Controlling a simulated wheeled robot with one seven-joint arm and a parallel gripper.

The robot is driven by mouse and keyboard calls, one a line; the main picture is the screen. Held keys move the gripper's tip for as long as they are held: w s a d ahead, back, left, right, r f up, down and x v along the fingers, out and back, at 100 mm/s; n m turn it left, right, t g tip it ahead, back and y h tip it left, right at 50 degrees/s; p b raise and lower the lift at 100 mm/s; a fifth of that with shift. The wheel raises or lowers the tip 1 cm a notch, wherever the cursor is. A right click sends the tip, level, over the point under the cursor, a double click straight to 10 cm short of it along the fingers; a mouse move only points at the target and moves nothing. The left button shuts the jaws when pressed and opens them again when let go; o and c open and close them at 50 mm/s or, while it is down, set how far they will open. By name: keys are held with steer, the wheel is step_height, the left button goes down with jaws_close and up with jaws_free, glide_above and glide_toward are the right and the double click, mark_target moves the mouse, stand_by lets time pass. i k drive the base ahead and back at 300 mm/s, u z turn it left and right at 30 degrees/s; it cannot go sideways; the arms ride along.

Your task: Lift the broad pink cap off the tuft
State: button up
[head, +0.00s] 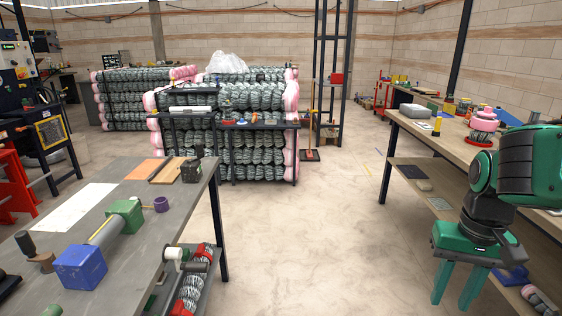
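A broad pink cap (484,122) sits on top of a short, dark grey-green tuft (482,133) on the right workbench. A smaller pink piece shows above the cap, and a red ring shows around the tuft's lower end. My gripper (453,303) hangs at the lower right with its green fingers pointing down. The fingers are apart with nothing between them. The gripper is in front of the workbench and below the cap in the picture, well apart from it. My arm comes close to the cap's right side in the picture.
A lower shelf holds flat pieces. A cluttered grey table (150,235) stands at left. Open floor (310,230) lies between them; stacked mesh rolls stand behind.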

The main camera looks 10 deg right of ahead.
mark_target(487, 112)
steer(key=z, duration=0.25)
steer(key=i, duration=1.15)
steer(key=z, duration=0.85)
steer(key=i, duration=1.2)
steer(key=z, duration=0.65)
steer(key=i, duration=0.4)
steer(key=z, duration=0.2)
